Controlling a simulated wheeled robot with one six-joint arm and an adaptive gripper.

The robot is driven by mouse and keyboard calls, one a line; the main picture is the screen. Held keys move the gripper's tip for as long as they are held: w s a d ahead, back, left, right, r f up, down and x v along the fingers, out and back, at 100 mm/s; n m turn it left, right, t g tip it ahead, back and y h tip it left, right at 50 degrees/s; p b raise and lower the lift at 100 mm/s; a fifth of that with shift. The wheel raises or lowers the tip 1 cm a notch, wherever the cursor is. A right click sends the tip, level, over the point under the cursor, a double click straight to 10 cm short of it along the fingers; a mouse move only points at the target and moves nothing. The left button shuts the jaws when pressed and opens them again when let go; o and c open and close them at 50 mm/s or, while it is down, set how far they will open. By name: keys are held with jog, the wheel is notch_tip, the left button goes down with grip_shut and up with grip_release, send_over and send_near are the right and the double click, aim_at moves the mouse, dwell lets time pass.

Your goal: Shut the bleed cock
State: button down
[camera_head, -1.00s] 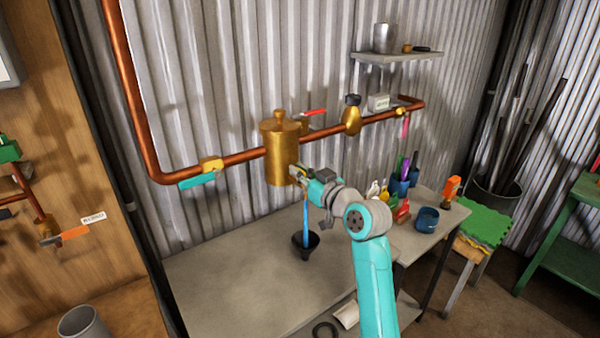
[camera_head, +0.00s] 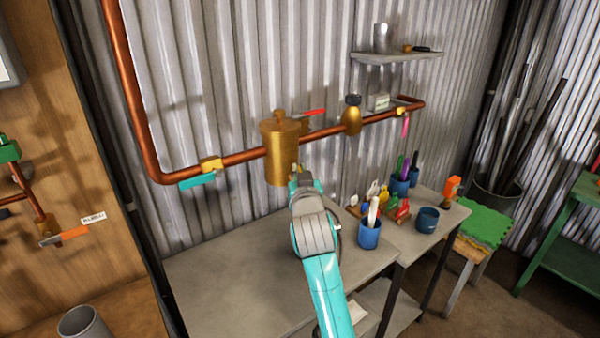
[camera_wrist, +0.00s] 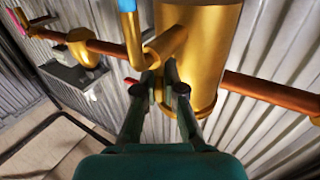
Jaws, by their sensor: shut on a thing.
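The bleed cock (camera_wrist: 165,45) is a brass spout on the side of a brass pot (camera_head: 278,150) that sits in the copper pipe run. In the wrist view, which looks upside down, blue (camera_wrist: 127,5) shows at the spout's mouth, cut off by the frame edge. My gripper (camera_wrist: 173,78) is shut on the bleed cock's inner end, close against the pot (camera_wrist: 200,55). The exact part between the fingertips is mostly hidden. In the head view my arm covers the cock, the fingertips and the space below the spout.
The copper pipe (camera_head: 236,158) carries a teal-handled valve (camera_head: 197,180), a red lever (camera_head: 315,112) and a brass bulb (camera_head: 351,117). On the bench (camera_head: 225,285) stand a blue cup (camera_head: 369,235) and several small items. The bench's left part is clear.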

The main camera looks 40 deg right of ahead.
jog(key=m+g+h, duration=0.6)
jog(key=shift+w+g+h, duration=0.1)
jog(key=shift+g+h, duration=0.3)
jog(key=m+g+h, duration=0.1)
jog(key=g, duration=0.1)
jog(key=m+g, duration=0.2)
jog(key=g, duration=0.1)
jog(key=shift+m+h, duration=0.3)
jog(key=shift+h, duration=0.1)
jog(key=shift+m+g, duration=1.1)
jog(key=shift+g, duration=0.6)
jog(key=shift+f+g, duration=0.1)
jog(key=shift+g, duration=0.3)
jog(key=c, duration=1.3)
grip_release()
jog(key=a, duration=1.2)
